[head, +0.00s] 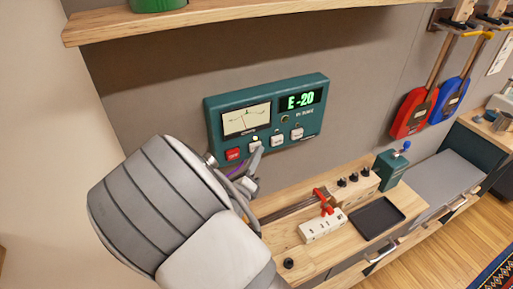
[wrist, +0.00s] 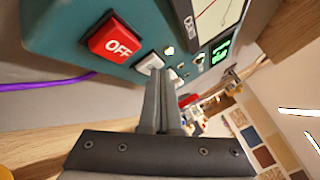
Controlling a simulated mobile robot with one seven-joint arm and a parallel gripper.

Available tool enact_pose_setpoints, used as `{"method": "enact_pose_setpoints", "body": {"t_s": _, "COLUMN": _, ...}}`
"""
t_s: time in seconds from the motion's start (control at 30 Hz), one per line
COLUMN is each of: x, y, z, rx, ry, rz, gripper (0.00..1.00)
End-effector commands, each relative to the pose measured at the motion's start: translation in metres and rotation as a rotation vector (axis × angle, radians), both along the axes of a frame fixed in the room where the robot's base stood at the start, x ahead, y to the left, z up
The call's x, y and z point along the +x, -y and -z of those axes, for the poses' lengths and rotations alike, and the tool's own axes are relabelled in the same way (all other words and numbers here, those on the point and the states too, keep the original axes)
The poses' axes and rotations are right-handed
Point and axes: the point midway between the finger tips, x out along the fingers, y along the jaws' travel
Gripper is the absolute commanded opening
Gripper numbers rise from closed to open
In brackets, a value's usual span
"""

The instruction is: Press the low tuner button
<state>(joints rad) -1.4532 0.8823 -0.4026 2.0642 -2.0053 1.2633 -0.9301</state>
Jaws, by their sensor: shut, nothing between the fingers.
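The teal tuner panel (head: 216,128) hangs on the wall with a dial and a green display reading "E -20". Below the dial are a red button (head: 233,155), marked OFF in the wrist view (wrist: 112,42), and several white buttons. My gripper (head: 257,153) is shut and empty, with its tips at the white button (head: 255,145) nearest the red one. In the wrist view the closed fingers (wrist: 160,74) point at this white button (wrist: 149,65) and partly cover it. Whether they touch it I cannot tell. The small button labels are unreadable.
A wooden counter (head: 290,250) below holds a white switch box (head: 322,227), a black tray (head: 377,217) and a box with black knobs (head: 352,184). A wooden shelf (head: 250,18) juts out above the panel. Red (head: 410,113) and blue guitars hang at right.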

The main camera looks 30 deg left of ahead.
Motion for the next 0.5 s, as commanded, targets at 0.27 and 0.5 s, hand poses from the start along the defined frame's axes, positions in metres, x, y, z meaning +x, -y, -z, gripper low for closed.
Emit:
{"method": "enact_pose_setpoints", "body": {"t_s": 0.27, "x": 0.0, "y": -0.0002, "z": -0.0003, "rx": 0.0, "ry": 0.001, "rz": -0.001, "gripper": 0.0}}
{"method": "enact_pose_setpoints", "body": {"t_s": 0.5, "x": -0.0054, "y": 0.0061, "z": -0.001, "rx": 0.0, "ry": -0.001, "rz": -0.001, "gripper": 0.0}}
